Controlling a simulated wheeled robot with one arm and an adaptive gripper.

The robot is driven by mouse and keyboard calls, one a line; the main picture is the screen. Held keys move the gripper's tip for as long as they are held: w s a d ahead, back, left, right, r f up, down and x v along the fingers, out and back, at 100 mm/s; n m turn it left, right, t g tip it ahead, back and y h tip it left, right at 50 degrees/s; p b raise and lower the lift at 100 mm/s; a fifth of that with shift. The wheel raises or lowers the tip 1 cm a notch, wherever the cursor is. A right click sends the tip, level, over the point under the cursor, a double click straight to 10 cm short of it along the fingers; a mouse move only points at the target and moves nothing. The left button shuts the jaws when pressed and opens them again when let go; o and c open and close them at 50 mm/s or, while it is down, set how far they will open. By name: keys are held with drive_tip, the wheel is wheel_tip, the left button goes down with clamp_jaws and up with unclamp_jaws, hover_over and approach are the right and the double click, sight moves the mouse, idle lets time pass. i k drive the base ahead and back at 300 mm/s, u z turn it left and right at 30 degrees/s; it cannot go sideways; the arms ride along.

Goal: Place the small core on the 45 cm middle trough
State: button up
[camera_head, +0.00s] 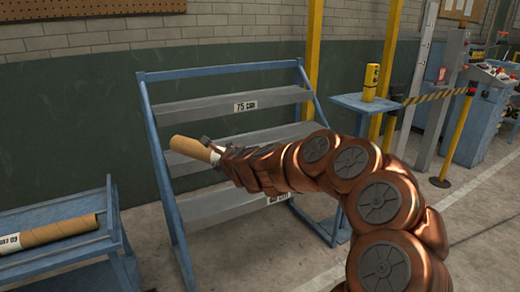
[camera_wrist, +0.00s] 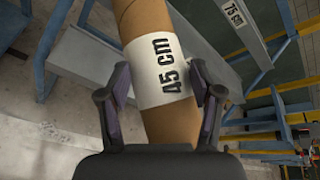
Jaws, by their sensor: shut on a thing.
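The small core (camera_head: 192,149) is a brown cardboard tube, and in the wrist view the core (camera_wrist: 150,25) has a white "45 cm" label. My gripper (camera_head: 216,154) is shut on the core, and in the wrist view the fingers of my gripper (camera_wrist: 163,100) press on both sides of it at the label. In the head view the core is in front of the blue rack's middle trough (camera_head: 270,136), a grey shelf. I cannot tell whether they touch. My arm hides part of this trough and any label on it.
The rack's top trough (camera_head: 190,110) is empty and labelled "75 cm". The bottom trough (camera_head: 220,204) has a label partly hidden by my arm. A blue cart (camera_head: 110,205) at left holds a longer tube (camera_head: 60,231). A yellow can (camera_head: 371,82) stands on a blue side table (camera_head: 355,102).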

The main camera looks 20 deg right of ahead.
sight(251, 141)
drive_tip(key=k, duration=0.55)
drive_tip(key=z, duration=1)
drive_tip(key=i, duration=1.5)
drive_tip(key=u, duration=1.25)
